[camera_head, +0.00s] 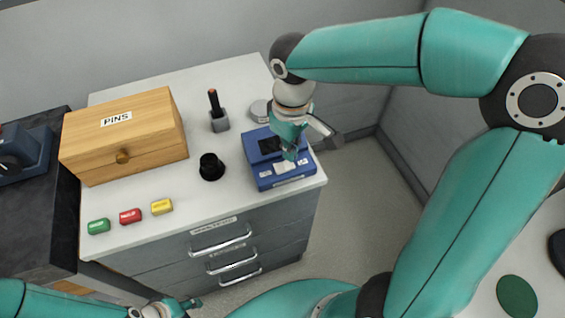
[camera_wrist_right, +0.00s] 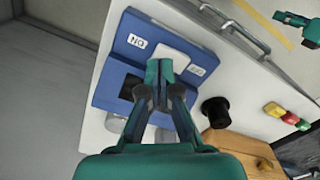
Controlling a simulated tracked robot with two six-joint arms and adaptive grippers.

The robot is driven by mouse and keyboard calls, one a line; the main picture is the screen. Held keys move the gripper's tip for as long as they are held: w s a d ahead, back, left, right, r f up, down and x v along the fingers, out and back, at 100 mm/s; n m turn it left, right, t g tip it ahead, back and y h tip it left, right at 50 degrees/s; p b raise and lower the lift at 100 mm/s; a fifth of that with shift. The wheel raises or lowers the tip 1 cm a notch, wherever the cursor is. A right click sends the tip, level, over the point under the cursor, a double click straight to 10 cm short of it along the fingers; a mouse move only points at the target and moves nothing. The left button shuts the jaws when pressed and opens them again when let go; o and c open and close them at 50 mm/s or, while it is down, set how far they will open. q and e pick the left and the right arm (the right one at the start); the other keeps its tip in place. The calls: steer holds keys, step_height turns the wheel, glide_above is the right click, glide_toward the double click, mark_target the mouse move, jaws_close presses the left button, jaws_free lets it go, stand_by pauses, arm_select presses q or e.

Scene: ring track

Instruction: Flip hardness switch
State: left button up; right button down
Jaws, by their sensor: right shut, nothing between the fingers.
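The blue device (camera_head: 262,180) sits at the right front corner of the white cabinet top. It has a dark screen and a pale rocker switch panel (camera_head: 284,167) on its front part. In the right wrist view the blue device (camera_wrist_right: 112,60) shows an "ON" label beside the white switch (camera_wrist_right: 170,58). My right gripper (camera_head: 290,153) is shut and empty, pointing down over the device. In the wrist view its fingertips (camera_wrist_right: 159,68) are at the switch's edge; I cannot tell if they touch. My left gripper (camera_head: 180,305) is low at the bottom edge, away from the cabinet top.
A wooden PINS box (camera_head: 125,137) stands at the left. A black knob-like piece (camera_head: 211,167), a grey holder with a black handle (camera_head: 218,115) and a round metal disc (camera_head: 260,110) stand near the device. Green (camera_head: 99,227), red (camera_head: 130,216) and yellow (camera_head: 161,207) blocks line the front.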

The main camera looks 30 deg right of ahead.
steer(key=shift+f+b, duration=0.9)
steer(key=shift+f, duration=0.3)
stand_by(0.3)
steer(key=shift+r, duration=0.15)
step_height(320, 180, up, 7)
steer(key=p, duration=0.6)
stand_by(0.6)
